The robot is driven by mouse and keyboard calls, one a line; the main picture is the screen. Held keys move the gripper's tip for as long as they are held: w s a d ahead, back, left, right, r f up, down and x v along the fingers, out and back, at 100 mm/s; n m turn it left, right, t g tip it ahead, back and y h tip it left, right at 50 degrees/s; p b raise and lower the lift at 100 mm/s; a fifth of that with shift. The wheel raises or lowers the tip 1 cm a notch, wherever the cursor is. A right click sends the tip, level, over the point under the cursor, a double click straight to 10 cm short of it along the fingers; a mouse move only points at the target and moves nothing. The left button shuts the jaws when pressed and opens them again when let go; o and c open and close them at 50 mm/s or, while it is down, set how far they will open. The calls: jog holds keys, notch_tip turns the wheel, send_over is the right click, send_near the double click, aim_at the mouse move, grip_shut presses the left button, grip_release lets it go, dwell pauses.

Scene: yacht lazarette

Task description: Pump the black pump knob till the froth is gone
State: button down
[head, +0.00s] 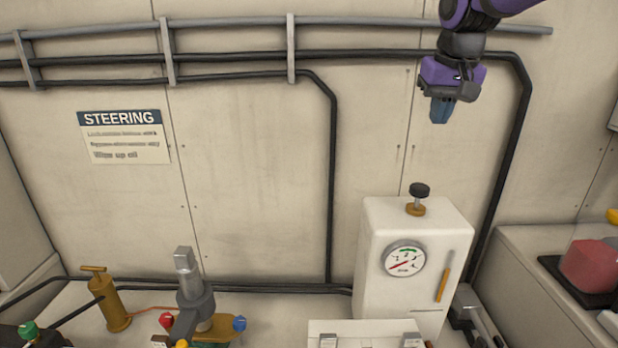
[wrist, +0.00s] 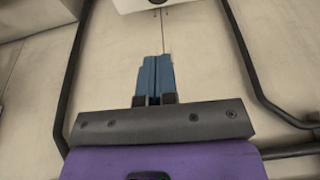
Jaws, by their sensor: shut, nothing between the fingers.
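The black pump knob (head: 420,190) stands on a short stem above a brass collar (head: 415,209) on top of the white box-shaped unit (head: 385,300). A round dial gauge (head: 404,259) and an orange-yellow tube (head: 446,276) are on the unit's front. I cannot make out froth. My gripper (head: 440,118) is above the knob and slightly to its right in the picture, clear of it. Its blue fingers are closed together with nothing between them. In the wrist view the shut fingers (wrist: 154,78) point toward the wall, and a white edge (wrist: 140,4) shows at the top.
Black pipes (head: 332,180) run along the wall. A brass hand pump (head: 111,305) and a grey upright fitting (head: 190,285) stand at the lower left. A red object (head: 592,268) sits on a dark tray at the right. The space around the knob is clear.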

aim_at(421, 186)
jog(key=x, duration=0.8)
jog(key=s+x, duration=0.1)
jog(key=x, duration=0.4)
jog(key=shift+f, duration=0.55)
jog(key=shift+f, duration=1.75)
jog(key=r, duration=0.4)
jog(key=shift+w+r, duration=0.2)
jog(key=v, duration=0.9)
jog(key=shift+s+r, duration=0.2)
jog(key=shift+r, duration=0.15)
